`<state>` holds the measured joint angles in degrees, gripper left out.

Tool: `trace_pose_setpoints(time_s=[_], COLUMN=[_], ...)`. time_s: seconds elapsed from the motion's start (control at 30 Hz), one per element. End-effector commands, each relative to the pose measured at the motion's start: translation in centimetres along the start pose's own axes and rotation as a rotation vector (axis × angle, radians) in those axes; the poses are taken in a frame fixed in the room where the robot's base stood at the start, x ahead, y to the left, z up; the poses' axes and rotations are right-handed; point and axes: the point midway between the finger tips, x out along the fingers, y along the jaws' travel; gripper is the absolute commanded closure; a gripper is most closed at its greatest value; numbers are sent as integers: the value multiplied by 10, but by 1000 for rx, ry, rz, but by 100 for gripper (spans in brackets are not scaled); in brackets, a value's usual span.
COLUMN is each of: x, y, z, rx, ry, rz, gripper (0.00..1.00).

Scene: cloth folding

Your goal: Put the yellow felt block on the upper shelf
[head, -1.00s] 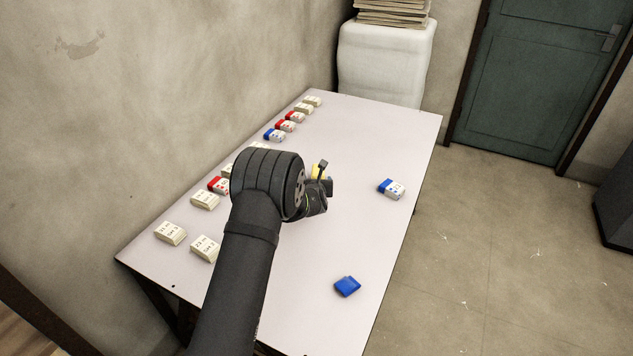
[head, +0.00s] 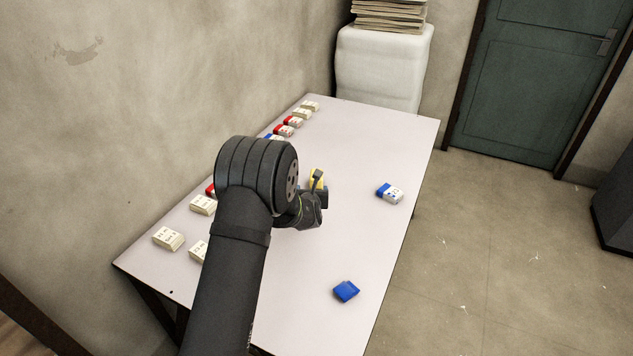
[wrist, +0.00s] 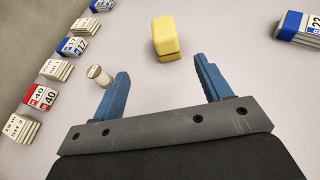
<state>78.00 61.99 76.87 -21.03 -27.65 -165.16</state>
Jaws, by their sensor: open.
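The yellow felt block (wrist: 165,37) lies on the table, beyond my fingertips and between their lines in the wrist view. In the head view only part of the yellow block (head: 316,176) shows behind my gripper (head: 319,187). In the wrist view my gripper (wrist: 163,68) is open, with its two blue fingers apart and nothing between them. The block is a short way ahead of the fingertips and appears apart from them. No upper shelf is in view.
Blue-and-white blocks, such as one at right (head: 390,193), and a blue block (head: 346,291) lie on the pale table (head: 290,315). Several cream and red blocks line its left side. A small spool-like piece (wrist: 99,75) stands beside the left finger. The table's right half is mostly clear.

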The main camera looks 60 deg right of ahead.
Motion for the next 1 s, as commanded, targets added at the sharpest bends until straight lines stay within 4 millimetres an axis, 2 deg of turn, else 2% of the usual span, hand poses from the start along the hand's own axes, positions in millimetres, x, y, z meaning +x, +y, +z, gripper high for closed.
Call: trace_pose_setpoints(time_s=[0.6, 0.8, 1.0], x=[96, 113, 120], y=[0, 0, -1], z=[-2, -1, -2], rx=[-1, -2, -2], ry=[1, 1, 1], rz=[1, 1, 1], gripper=[29, 29, 29])
